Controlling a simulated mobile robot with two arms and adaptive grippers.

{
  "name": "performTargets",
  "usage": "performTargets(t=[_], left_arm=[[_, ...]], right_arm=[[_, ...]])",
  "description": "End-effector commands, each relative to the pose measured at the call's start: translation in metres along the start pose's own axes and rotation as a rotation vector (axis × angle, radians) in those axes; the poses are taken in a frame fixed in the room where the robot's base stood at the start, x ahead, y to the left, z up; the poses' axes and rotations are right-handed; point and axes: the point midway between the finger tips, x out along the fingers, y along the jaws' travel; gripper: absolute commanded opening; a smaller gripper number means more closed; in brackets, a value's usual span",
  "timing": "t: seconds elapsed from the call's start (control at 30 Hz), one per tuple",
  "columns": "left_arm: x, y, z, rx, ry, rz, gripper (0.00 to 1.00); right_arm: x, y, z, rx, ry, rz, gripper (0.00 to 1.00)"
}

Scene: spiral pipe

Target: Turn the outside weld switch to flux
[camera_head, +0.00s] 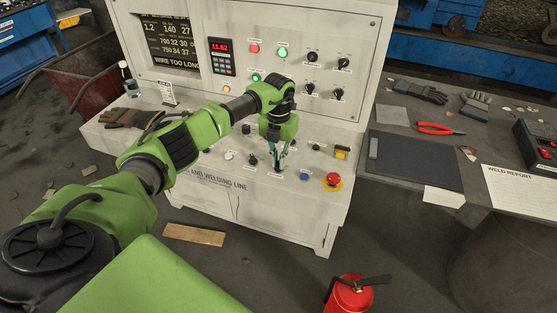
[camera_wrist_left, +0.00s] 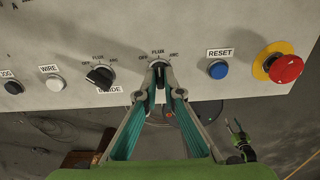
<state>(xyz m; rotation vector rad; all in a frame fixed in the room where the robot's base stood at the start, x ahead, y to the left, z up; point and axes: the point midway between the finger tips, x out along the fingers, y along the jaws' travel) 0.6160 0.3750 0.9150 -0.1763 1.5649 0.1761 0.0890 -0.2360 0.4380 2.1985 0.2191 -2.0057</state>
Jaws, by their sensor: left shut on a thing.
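The outside weld switch (camera_wrist_left: 159,72) is a black knob with a white pointer mark, under OFF, FLUX and ARC labels on the sloping panel. Its pointer looks upright, towards FLUX. My left gripper (camera_wrist_left: 160,78) is shut on this knob, with one finger on each side. In the head view my left gripper (camera_head: 277,162) reaches down to the front of the panel, and its fingers mostly hide the knob. The name label below the knob is hidden. A small green and dark shape (camera_wrist_left: 240,142) in the left wrist view may be my right gripper; its fingers are unclear.
The inside switch (camera_wrist_left: 100,77) is close on the left. A blue RESET button (camera_wrist_left: 218,70) and a red emergency stop (camera_wrist_left: 287,68) are on the right. The upright panel with a screen (camera_head: 170,45) rises behind. A fire extinguisher (camera_head: 349,297) stands on the floor.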

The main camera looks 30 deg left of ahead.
Motion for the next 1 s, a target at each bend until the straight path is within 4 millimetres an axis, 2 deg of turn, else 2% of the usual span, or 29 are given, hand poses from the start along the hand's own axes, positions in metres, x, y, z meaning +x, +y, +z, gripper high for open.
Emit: performTargets(t=[0.43,0.5,0.53,0.87,1.0], left_arm=[[-0.002,0.000,0.002,-0.013,-0.005,-0.001,0.00],[-0.002,0.000,0.002,-0.013,-0.005,-0.001,0.20],[-0.002,0.000,0.002,-0.013,-0.005,-0.001,0.24],[-0.002,0.000,0.001,-0.012,-0.002,0.000,0.24],[-0.013,0.000,0.001,-0.011,-0.004,0.000,0.24]], right_arm=[[0.000,-0.003,0.000,0.001,0.000,-0.003,0.40],[0.000,-0.003,-0.001,0.001,0.001,-0.003,0.40],[0.000,-0.003,-0.001,0.001,0.001,-0.003,0.40],[0.000,-0.001,0.000,0.000,0.000,-0.001,0.40],[0.000,0.000,0.000,0.000,0.000,-0.001,0.40]])
